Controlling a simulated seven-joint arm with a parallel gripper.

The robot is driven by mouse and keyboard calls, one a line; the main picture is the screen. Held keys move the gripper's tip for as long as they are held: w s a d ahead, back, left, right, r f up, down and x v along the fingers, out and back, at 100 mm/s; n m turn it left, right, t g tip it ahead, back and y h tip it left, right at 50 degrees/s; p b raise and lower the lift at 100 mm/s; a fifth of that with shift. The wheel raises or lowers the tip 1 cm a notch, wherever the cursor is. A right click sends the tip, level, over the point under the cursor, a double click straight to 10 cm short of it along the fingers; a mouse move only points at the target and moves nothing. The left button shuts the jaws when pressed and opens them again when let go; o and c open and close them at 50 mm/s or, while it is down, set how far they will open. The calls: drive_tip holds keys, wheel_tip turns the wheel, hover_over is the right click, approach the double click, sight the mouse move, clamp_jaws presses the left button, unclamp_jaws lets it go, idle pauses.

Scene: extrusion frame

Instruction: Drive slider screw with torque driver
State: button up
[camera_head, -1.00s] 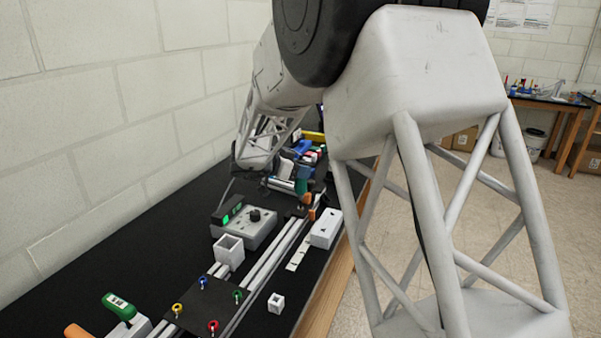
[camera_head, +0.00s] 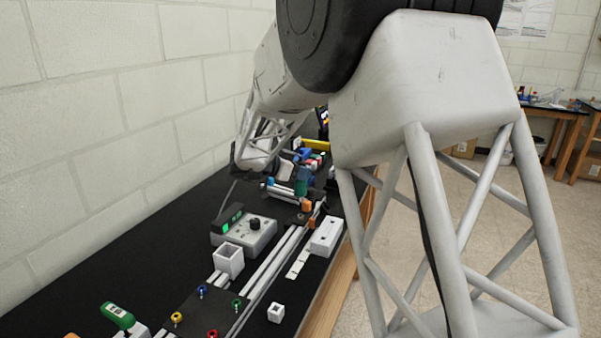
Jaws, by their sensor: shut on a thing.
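My gripper (camera_head: 282,188) is small and far off, low over the far part of the bench, partly hidden by my own arm. It is shut on what looks like a green-handled driver (camera_head: 302,181), held roughly upright. An orange part (camera_head: 306,205) shows just below it at the far end of the silver extrusion rails (camera_head: 272,268). I cannot tell whether the driver touches it. The slider and its screw are too small to make out. Another green-handled tool (camera_head: 117,315) with a label or display rests in a white holder at the lower left.
A grey box with a dial and green display (camera_head: 246,234) stands left of the rails, near an open white box (camera_head: 229,259). A dark plate (camera_head: 205,309) bears coloured knobs. A white block (camera_head: 325,236) and a small white cup (camera_head: 276,312) stand at the right. The bench's left side is clear.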

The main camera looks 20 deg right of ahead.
drive_tip(key=shift+r, duration=1.35)
